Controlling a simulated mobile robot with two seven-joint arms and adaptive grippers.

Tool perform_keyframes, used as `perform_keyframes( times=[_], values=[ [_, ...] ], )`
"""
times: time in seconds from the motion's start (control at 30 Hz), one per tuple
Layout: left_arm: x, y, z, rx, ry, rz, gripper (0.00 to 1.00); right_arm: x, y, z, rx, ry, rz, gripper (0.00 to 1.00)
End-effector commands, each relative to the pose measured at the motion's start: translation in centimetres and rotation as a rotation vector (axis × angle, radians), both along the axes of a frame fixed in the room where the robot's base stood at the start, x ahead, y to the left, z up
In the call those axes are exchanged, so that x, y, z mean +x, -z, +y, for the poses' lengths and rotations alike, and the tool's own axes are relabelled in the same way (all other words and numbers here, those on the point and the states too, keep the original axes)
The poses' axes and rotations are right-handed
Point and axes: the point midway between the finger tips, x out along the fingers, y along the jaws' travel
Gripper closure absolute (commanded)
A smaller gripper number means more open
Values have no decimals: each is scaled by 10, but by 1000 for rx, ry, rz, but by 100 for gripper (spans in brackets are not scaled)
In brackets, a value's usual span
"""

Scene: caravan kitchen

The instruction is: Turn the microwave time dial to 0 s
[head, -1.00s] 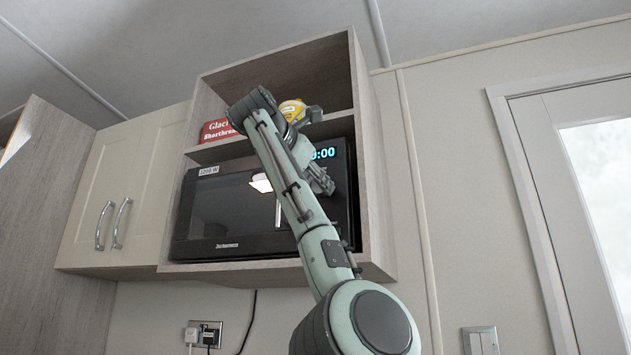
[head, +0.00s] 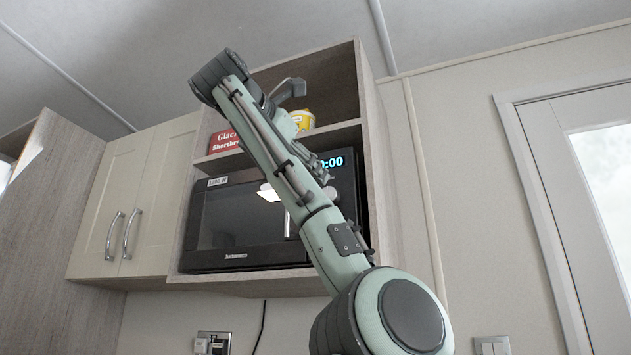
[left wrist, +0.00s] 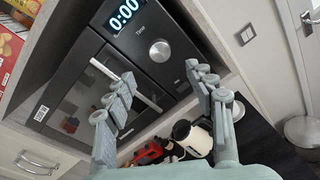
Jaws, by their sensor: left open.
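The black microwave (head: 225,222) sits in a wooden cabinet niche. Its display reads 0:00 in the left wrist view (left wrist: 124,14). My left gripper (left wrist: 160,74) is open and empty in the left wrist view. Its fingertips are spread to either side of the dial in the picture, and the dial appears beyond them, apart from them. My right gripper is not in view.
The microwave's vertical door handle (left wrist: 136,90) is beside the left finger. A red shortbread box (head: 224,142) and a yellow tub (head: 303,119) stand on the shelf above. The cabinet side wall (head: 384,190) bounds the right. A kettle (left wrist: 192,138) stands on the dark counter below.

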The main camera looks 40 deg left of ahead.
Motion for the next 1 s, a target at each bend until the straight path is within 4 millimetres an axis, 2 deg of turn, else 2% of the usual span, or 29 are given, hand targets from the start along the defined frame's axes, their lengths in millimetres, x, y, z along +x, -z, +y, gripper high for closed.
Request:
perform_keyframes(
  times=[0.1,0.23,1.0],
  values=[
    [-16,-2,-3,-1,0,-2,45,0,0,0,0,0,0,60],
    [-24,-2,-5,0,0,0,45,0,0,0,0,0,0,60],
    [-25,-2,-5,0,0,0,45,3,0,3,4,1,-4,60]
  ],
)
